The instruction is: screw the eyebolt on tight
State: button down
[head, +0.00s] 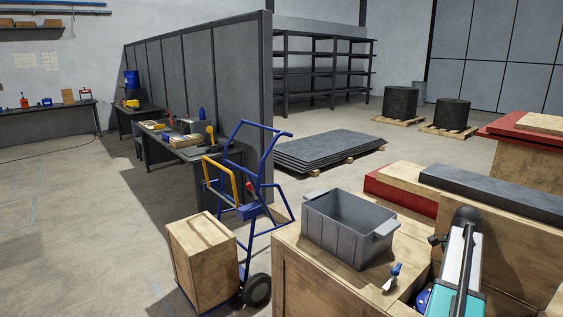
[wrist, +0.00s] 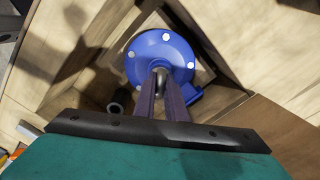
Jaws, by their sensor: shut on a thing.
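The eyebolt (wrist: 160,72) shows in the wrist view as a small grey metal piece between my fingertips, over a blue round housing (wrist: 160,50) with several pale bolt heads around its rim. My gripper (wrist: 160,82) is shut on the eyebolt, and its fingers cover most of it. How far its thread sits in the housing is hidden. The housing sits among wooden boards. In the head view, only a sliver of the blue housing (head: 423,298) shows beside my arm; the eyebolt and fingertips are hidden there.
A grey open bin (head: 325,238) and a small blue-and-white item (head: 393,277) stand on the wooden crate (head: 330,284) left of my arm. A blue hand truck (head: 250,190) carries a wooden box (head: 203,258). In the wrist view, a dark cylindrical piece (wrist: 120,101) lies left of my fingers.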

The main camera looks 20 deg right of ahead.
jog(key=shift+d+m, duration=0.15)
jog(key=shift+m, duration=0.25)
jog(key=c, duration=1.7)
grip_release()
jog(key=shift+r, duration=0.1)
jog(key=shift+r+p, duration=2.45)
jog(key=shift+r, duration=1)
